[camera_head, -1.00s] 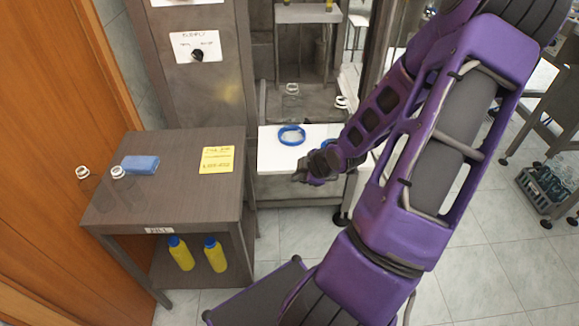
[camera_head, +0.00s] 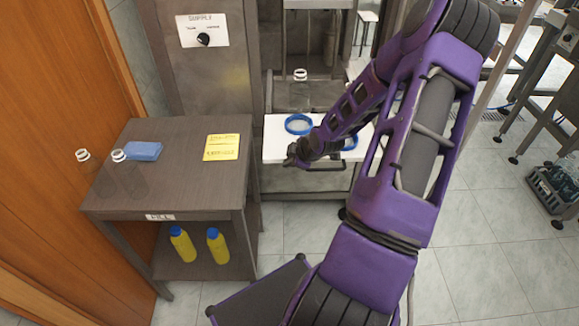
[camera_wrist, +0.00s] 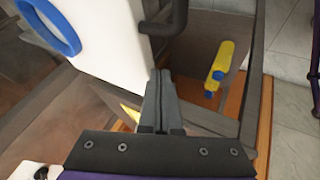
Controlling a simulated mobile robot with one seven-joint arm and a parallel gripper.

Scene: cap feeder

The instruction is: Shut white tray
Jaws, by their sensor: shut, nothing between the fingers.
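The white tray (camera_head: 275,146) sticks out from the front of the grey machine in the head view. A blue ring (camera_head: 287,125) lies on it, and another blue ring (camera_head: 351,143) shows partly behind my arm. My gripper (camera_head: 291,161) is at the tray's front edge, shut and empty. In the wrist view my shut fingers (camera_wrist: 161,80) point at the tray's edge (camera_wrist: 120,45), beside a dark bar handle (camera_wrist: 165,22). Whether the fingers touch the tray or handle cannot be told. My forearm hides the tray's right part.
A brown side table (camera_head: 185,135) stands left of the tray, with a blue block (camera_head: 143,151), a yellow note (camera_head: 222,147) and clear bottles on top. Yellow bottles (camera_head: 182,244) stand on its lower shelf. Open tiled floor (camera_head: 480,220) lies to the right.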

